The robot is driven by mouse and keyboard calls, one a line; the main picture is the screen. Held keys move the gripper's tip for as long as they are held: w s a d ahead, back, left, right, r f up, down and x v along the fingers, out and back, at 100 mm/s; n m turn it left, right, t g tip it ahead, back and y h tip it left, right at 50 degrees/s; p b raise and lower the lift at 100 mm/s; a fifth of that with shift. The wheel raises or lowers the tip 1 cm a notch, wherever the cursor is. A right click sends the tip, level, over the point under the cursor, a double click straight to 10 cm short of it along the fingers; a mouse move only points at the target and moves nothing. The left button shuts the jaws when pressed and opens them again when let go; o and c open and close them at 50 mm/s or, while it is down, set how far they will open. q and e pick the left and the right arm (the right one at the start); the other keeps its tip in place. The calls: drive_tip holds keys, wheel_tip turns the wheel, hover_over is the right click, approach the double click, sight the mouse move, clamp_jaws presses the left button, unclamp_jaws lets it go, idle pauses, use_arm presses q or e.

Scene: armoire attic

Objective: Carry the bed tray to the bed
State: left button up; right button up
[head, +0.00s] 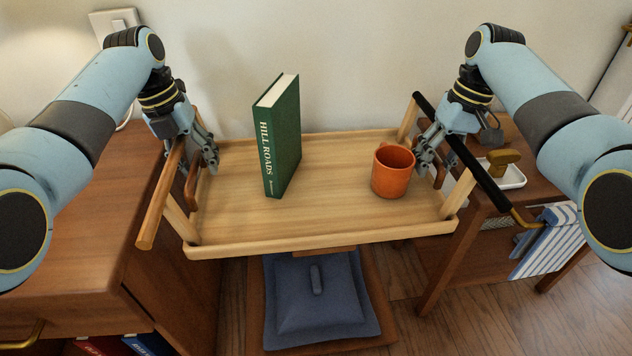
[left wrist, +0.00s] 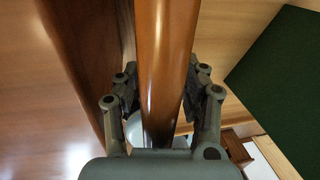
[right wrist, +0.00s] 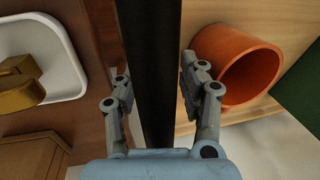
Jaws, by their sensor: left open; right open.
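The wooden bed tray (head: 320,232) spans the gap between two pieces of furniture, with a handle bar raised at each end. A green book titled "Hill Roads" (head: 283,140) stands upright on it, and an orange mug (head: 392,172) stands near its right end. My left gripper (head: 205,160) is open around the brown left handle (left wrist: 166,60), one finger each side. My right gripper (head: 428,155) is open around the black right handle (right wrist: 152,60), one finger each side. The mug (right wrist: 237,65) is close beside a right finger. I cannot see the bed.
A wooden cabinet (head: 70,240) stands at left and a wooden side table (head: 465,235) at right. The table carries a white dish with a brass-coloured object (head: 512,178); a striped cloth (head: 548,243) hangs at its side. A blue cushion on a seat (head: 315,300) is below the tray.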

use_arm(q)
drive_tip(key=shift+c, duration=0.4)
use_arm(e)
drive_tip(key=shift+c, duration=0.4)
use_arm(q)
clamp_jaws()
use_arm(e)
clamp_jaws()
use_arm(q)
drive_tip(key=shift+w+r, duration=0.15)
drive_tip(key=shift+r, duration=0.05)
use_arm(e)
drive_tip(key=shift+w+r, duration=0.1)
drive_tip(key=shift+r, duration=0.05)
